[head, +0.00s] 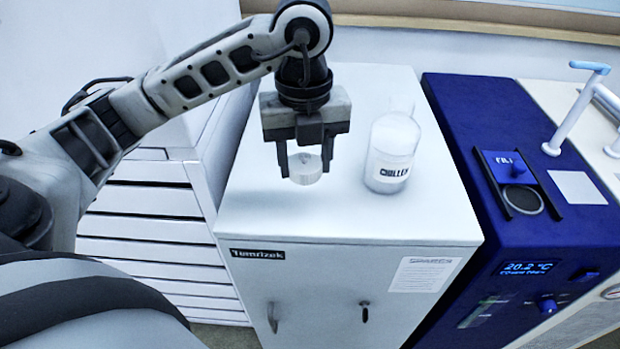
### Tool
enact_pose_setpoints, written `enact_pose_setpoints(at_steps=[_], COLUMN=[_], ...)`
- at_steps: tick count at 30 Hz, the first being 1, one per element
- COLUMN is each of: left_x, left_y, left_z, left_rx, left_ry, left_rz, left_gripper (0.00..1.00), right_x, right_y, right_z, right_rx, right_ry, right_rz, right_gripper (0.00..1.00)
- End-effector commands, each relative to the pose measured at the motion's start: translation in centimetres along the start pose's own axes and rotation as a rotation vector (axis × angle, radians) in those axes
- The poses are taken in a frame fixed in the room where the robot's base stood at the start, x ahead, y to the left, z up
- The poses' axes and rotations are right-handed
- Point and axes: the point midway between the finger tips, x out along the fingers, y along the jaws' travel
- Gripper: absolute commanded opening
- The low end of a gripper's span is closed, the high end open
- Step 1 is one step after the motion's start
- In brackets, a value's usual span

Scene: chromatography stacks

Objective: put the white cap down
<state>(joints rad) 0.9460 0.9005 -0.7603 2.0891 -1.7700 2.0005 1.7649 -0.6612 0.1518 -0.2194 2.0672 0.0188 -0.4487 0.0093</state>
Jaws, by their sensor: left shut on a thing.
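My left gripper (305,158) comes in from the upper left and points down over the white cabinet top. It is shut on the white cap (306,169), a short pale round piece held between its two dark fingers. I cannot tell whether the cap touches the cabinet top or hangs just above it. A pale bottle (391,155) with a label reading like "CHILLEX" stands upright to the right of the gripper, apart from it. My right gripper does not show.
The white cabinet (350,220) has free room on its top in front of the cap and behind the bottle. A blue instrument (540,230) with a display and a small lidded well stands at right. A slatted white unit (150,228) stands at left.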

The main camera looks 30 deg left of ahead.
Motion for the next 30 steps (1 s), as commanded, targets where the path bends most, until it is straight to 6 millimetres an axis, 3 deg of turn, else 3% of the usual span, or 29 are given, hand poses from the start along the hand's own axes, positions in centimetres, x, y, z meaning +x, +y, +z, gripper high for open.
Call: enact_pose_setpoints(at_steps=[3, 7, 14, 21, 30], left_x=[2.4, 4.1, 5.3, 8.6, 9.0], left_y=[-0.6, -1.0, -1.4, -1.5, -1.6], left_z=[1.7, 3.1, 4.1, 4.5, 4.5], left_rx=[-0.002, 0.001, 0.001, 0.001, 0.002], left_ry=[0.004, 0.001, 0.001, 0.002, 0.000], left_rz=[0.003, 0.003, 0.000, 0.001, -0.001], left_gripper=[0.24, 0.24, 0.24, 0.24, 0.24], right_x=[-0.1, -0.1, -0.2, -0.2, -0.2], right_y=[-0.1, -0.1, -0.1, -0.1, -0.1], right_z=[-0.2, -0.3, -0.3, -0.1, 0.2], right_rx=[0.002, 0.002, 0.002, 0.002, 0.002], right_ry=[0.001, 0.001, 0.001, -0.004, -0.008], right_rz=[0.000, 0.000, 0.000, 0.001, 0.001], right_gripper=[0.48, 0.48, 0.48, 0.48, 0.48])
